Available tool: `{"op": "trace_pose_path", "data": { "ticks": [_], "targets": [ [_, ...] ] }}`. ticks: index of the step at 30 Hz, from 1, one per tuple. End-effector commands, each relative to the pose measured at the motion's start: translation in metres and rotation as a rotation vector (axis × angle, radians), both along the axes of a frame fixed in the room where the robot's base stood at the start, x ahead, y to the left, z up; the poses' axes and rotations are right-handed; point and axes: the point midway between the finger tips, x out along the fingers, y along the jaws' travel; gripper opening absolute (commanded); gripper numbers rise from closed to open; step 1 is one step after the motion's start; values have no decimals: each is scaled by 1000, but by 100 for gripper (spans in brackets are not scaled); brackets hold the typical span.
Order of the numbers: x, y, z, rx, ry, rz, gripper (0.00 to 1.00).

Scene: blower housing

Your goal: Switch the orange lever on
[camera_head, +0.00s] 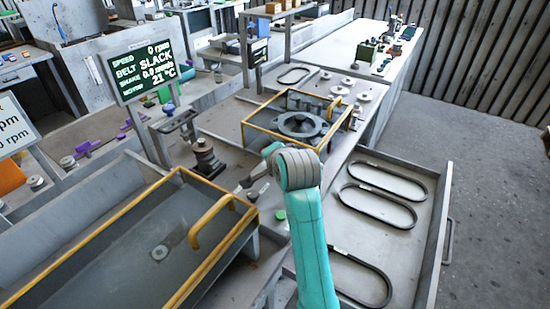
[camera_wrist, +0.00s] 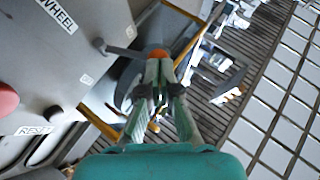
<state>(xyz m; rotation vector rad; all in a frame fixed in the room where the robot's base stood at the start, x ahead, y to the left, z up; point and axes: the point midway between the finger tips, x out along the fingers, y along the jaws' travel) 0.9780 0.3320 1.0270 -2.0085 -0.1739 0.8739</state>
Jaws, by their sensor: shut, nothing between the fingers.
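In the wrist view my gripper (camera_wrist: 158,66) is shut and empty, its two fingers close together. A small rounded orange part (camera_wrist: 160,53), which looks like the orange lever's end, shows just past the fingertips. The fingers hide what lies below it, and I cannot tell whether they touch it. A grey rod (camera_wrist: 118,49) reaches from a panel on the left toward the fingertips. In the head view my arm hides the area around my gripper, and I cannot make out the orange lever there.
The wrist view shows a grey panel with a WHEEL label (camera_wrist: 58,14), a RESET label (camera_wrist: 35,129) and a red button (camera_wrist: 7,99). In the head view, a yellow-framed housing (camera_head: 262,140) stands behind my arm. An open drawer (camera_head: 430,235) with belts is right. A display (camera_head: 147,70) reads SLACK.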

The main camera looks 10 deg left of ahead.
Motion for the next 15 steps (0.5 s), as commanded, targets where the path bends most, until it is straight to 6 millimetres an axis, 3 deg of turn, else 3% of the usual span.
{"op": "trace_pose_path", "data": {
  "ticks": [15],
  "targets": [
    [0, -2, 7, 8, -2, -1, 0]
  ]
}}
